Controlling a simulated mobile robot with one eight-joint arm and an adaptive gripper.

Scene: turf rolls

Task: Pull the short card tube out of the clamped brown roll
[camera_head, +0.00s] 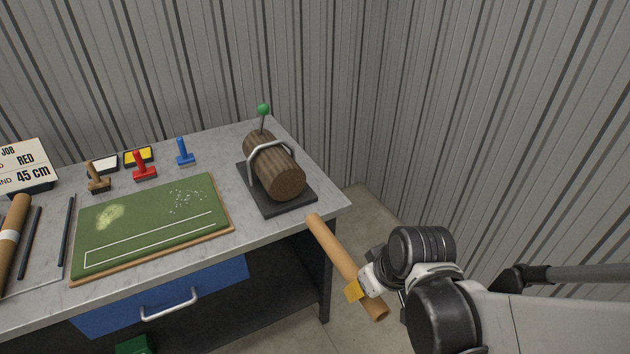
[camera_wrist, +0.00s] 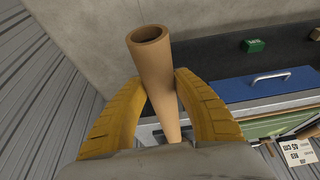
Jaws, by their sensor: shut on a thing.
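The brown roll (camera_head: 274,170) lies in a clamp (camera_head: 268,148) with a metal hoop over it, on a dark base plate (camera_head: 307,200) at the table's back right corner. The green-knobbed lever (camera_head: 263,109) of the clamp stands up. My gripper (camera_head: 354,290) is shut on a tan card tube (camera_head: 331,244), in front of the table's right end. The tube is clear of the roll, its far end just below and right of it. In the wrist view the yellow fingers (camera_wrist: 160,98) grip the tube (camera_wrist: 155,62), and its near end shows hollow.
A green turf mat (camera_head: 155,225) lies on the table (camera_head: 225,245). Red (camera_head: 143,166), blue (camera_head: 184,152) and brown (camera_head: 98,177) stamps, ink pads and a job sign (camera_head: 24,165) stand behind it. Another tube and dark rods lie at left. A blue drawer (camera_head: 175,300) is below.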

